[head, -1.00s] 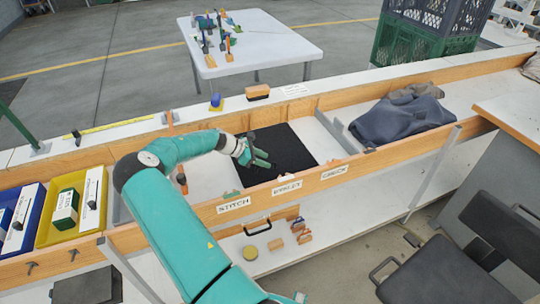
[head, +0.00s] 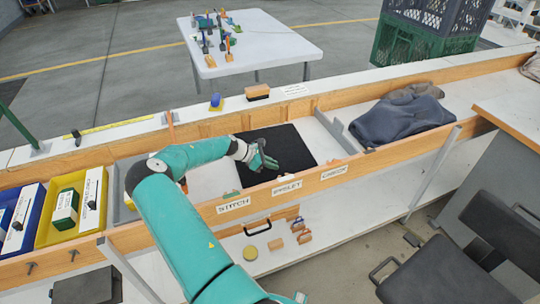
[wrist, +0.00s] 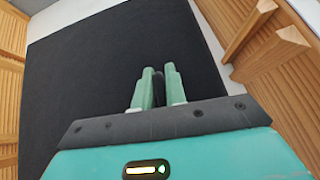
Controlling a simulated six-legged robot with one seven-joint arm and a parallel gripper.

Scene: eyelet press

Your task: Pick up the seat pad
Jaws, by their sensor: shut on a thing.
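The seat pad appears to be the flat black square (head: 288,148) lying in the bench's middle bay. It fills much of the wrist view (wrist: 110,65). My gripper (head: 268,164) is low over the pad's left half. In the wrist view my green fingers (wrist: 159,88) are close together with a narrow dark piece between them. I take this piece to be part of the pad, but its join to the black sheet cannot be made out. The pad looks flat, and I cannot tell whether any of it is lifted.
A wooden front rail (head: 290,186) with labels and a back rail border the bay. A grey cloth bag (head: 400,120) lies to the right. Yellow (head: 72,216) and blue bins stand at the left. A dark chair (head: 495,240) is at the lower right.

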